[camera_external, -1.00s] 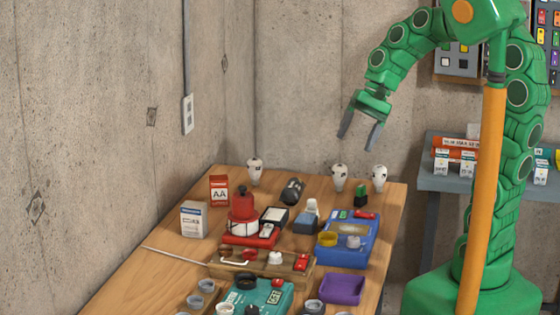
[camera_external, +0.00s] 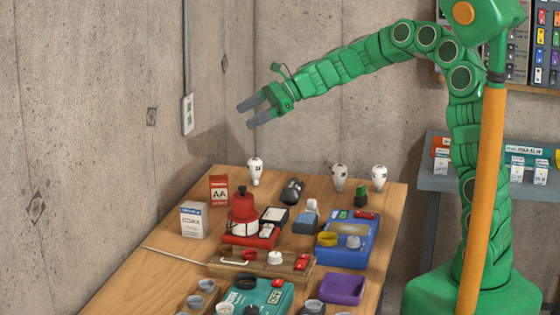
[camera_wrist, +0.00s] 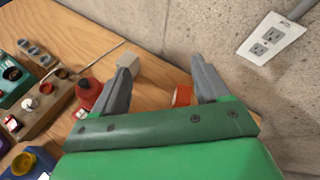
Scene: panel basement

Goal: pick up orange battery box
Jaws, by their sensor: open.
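The orange battery box (camera_external: 219,190), marked AA, stands upright near the back left of the wooden table. Part of it shows in the wrist view as an orange patch (camera_wrist: 182,95) beside the right finger, its lower part hidden by my gripper. My gripper (camera_external: 249,115) is open and empty, well above the table and above and a little right of the box in the external view. In the wrist view its two grey fingers (camera_wrist: 162,62) are spread apart.
A white box (camera_external: 194,220) stands in front of the battery box, and a red lantern-like item (camera_external: 243,215) stands to its right. A white bulb (camera_external: 254,171) is behind. The concrete wall with an outlet (camera_external: 187,114) is close on the left.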

